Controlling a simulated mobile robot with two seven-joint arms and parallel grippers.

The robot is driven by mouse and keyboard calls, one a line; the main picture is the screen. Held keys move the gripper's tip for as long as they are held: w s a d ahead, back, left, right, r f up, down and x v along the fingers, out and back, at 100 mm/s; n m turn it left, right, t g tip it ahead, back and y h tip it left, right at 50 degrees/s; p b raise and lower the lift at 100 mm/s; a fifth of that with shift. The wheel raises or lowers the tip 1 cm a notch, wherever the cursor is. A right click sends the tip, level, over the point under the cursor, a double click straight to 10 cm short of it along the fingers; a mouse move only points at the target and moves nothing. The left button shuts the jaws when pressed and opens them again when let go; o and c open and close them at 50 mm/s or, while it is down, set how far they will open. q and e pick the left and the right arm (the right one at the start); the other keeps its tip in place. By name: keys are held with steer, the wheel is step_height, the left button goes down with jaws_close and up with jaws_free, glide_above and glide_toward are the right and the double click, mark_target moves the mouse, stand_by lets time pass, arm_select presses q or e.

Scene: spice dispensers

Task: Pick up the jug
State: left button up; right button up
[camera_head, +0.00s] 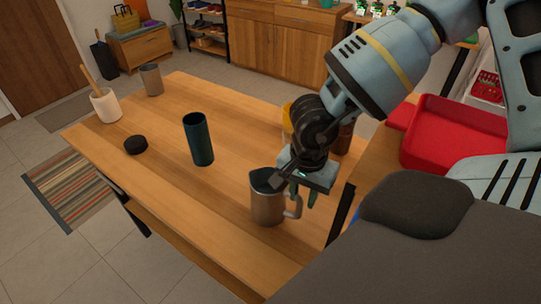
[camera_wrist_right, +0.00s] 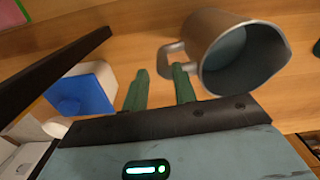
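The jug (camera_head: 267,205) is a grey metal pitcher with a side handle, upright on the wooden table near its front right edge. It also shows in the right wrist view (camera_wrist_right: 222,50), with its handle toward my fingers. My right gripper (camera_head: 303,197) points down beside the handle, on the jug's right. In the right wrist view its two green fingers (camera_wrist_right: 162,73) are apart, with the handle close to their tips and one finger overlapping it. I cannot tell if they touch. My left gripper is not in view.
On the table (camera_head: 165,200) stand a dark green cylinder (camera_head: 198,140), a black disc (camera_head: 135,145), a white pot with a wooden handle (camera_head: 105,105) and a grey cup (camera_head: 151,79). A red tray (camera_head: 455,135) is at right. A blue-topped box (camera_wrist_right: 82,92) shows in the wrist view.

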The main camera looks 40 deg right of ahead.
mark_target(300, 208)
steer(key=shift+w+a+f, duration=0.1)
steer(key=shift+w+f, duration=0.05)
steer(key=shift+f, duration=2.45)
jaws_close()
steer(key=shift+r, duration=0.1)
